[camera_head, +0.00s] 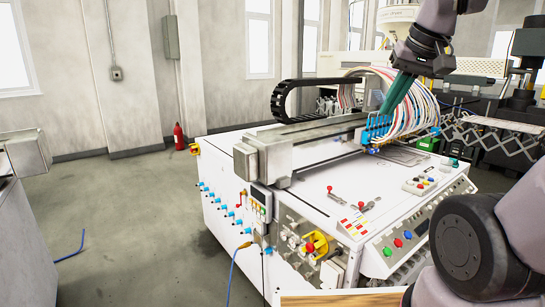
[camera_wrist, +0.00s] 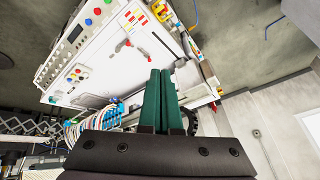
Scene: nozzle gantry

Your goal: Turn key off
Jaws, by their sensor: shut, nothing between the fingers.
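The key itself is too small to make out in either view. The white gantry machine (camera_head: 310,190) has a sloped control panel (camera_head: 425,225) with coloured buttons, and a yellow plate with a red knob (camera_head: 310,248) on its front. My gripper (camera_head: 385,112) has green fingers, which are shut and empty. It is above the back of the machine beside the blue nozzle block, far from the front controls. In the wrist view, the shut fingers (camera_wrist: 160,78) point towards the machine's white top (camera_wrist: 120,80), and the button panel is at upper left.
Coloured hoses (camera_head: 420,105) and a blue nozzle row (camera_head: 376,132) lie close to my gripper. A black cable chain (camera_head: 290,95) runs above the gantry rail. Red-handled levers (camera_head: 368,204) stand on the machine's top. Open floor (camera_head: 130,215) lies to the left.

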